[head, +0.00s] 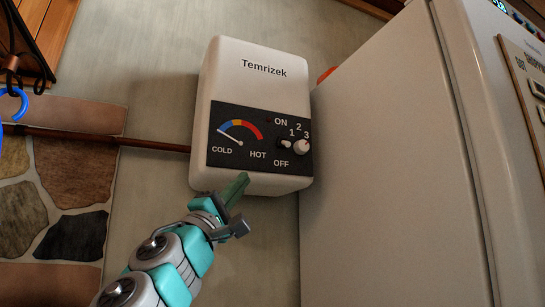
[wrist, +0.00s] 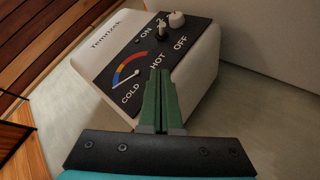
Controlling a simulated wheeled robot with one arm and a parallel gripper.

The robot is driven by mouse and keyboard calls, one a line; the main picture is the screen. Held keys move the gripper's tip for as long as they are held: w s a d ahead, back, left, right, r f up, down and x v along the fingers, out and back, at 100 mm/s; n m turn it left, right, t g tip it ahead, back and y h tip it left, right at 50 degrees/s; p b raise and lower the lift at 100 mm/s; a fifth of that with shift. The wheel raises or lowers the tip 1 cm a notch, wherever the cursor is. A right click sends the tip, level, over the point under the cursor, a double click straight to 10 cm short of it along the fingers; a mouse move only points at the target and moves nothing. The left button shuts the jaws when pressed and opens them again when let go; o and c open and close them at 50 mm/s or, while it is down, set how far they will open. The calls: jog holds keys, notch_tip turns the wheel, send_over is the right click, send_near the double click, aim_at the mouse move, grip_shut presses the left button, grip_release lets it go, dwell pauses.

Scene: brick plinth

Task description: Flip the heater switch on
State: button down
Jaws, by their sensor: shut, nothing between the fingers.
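The white heater (head: 254,68), marked "Temrizek", is mounted on the wall and also shows in the wrist view (wrist: 122,28). Its dark panel has a COLD–HOT gauge (head: 240,132) with the needle at the COLD end. A small switch (head: 286,144) sits between ON and OFF, left of a round white knob (head: 301,147); in the wrist view the switch (wrist: 162,31) stands out from the panel. I cannot tell for sure which way it is tilted.
A large white appliance (head: 400,150) stands close on the heater's right. A brown pipe (head: 150,144) runs along the wall from the heater's left. Stonework (head: 75,180) is at lower left, and a blue hook (head: 14,100) hangs at the left edge. Bare wall lies below the heater.

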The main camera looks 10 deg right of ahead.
aim_at(283, 144)
jog(key=p+x, duration=0.1)
jog(key=x, duration=0.4)
jog(key=shift+w+d+r, duration=0.15)
jog(key=shift+w+r, duration=0.05)
jog(key=shift+w, duration=0.05)
jog(key=shift+p+x, duration=1.35)
jog(key=shift+x, duration=0.95)
jog(key=shift+s+d+r, duration=0.1)
jog(key=shift+d+r, duration=0.2)
jog(key=shift+d, duration=0.3)
jog(key=shift+d+r, duration=0.3)
jog(key=shift+d, duration=0.25)
jog(key=shift+s+d+r, duration=0.1)
jog(key=shift+d+r, duration=0.2)
jog(key=shift+d, duration=0.3)
